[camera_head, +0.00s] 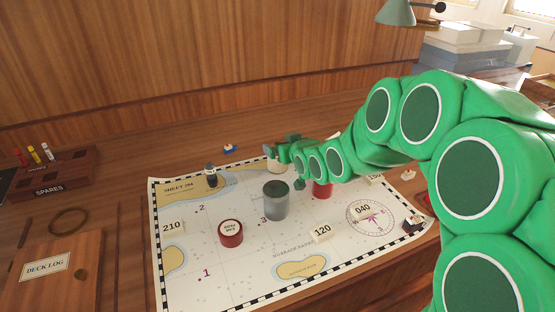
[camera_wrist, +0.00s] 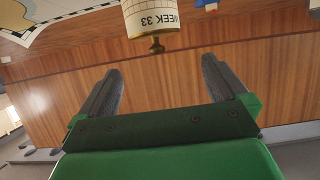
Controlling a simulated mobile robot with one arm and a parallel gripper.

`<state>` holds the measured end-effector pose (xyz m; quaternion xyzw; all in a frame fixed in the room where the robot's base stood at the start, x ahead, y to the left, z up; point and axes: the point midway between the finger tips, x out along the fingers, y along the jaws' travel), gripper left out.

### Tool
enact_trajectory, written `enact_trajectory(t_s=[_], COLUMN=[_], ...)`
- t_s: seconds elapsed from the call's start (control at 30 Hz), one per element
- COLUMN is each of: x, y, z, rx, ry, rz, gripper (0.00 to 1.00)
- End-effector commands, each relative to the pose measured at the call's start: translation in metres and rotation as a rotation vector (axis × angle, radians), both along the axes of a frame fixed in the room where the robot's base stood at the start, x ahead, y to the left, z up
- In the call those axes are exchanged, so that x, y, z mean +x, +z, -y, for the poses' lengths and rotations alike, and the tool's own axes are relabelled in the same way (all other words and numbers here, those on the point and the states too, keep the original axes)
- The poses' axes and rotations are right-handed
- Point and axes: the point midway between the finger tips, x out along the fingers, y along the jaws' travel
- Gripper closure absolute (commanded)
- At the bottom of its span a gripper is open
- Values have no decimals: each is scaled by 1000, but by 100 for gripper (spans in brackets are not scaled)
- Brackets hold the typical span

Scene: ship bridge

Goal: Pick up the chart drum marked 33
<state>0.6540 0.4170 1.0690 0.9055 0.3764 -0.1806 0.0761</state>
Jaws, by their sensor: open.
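The chart drum marked 33 (camera_wrist: 152,16) is a cream cylinder with a brass knob, reading "WEEK 33" upside down at the top of the wrist view. In the head view the cream drum (camera_head: 273,164) stands on the chart's far edge, partly hidden by my gripper (camera_head: 283,150). In the wrist view my gripper (camera_wrist: 160,66) is open and empty. The drum lies just beyond the fingertips, its knob pointing towards the gap, and is not between the fingers.
A grey cylinder (camera_head: 276,202) stands nearest the drum on the chart (camera_head: 190,260). A red drum (camera_head: 231,233) and another red object (camera_head: 322,189), partly behind my arm, are also there. Number blocks, including 120 (camera_head: 321,232), lie around. A wood panel (camera_head: 180,60) rises behind.

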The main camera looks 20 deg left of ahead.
Motion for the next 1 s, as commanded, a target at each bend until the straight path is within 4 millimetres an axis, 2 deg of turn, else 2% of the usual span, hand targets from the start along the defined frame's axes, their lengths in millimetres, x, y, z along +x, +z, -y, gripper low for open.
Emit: enact_trajectory(t_s=[0.1,0.2,1.0], x=[0,0,26], y=[-18,-27,-47], z=[0,0,-25], rx=[1,0,2], ry=[0,-1,0], rz=[1,0,2], gripper=[0,0,0])
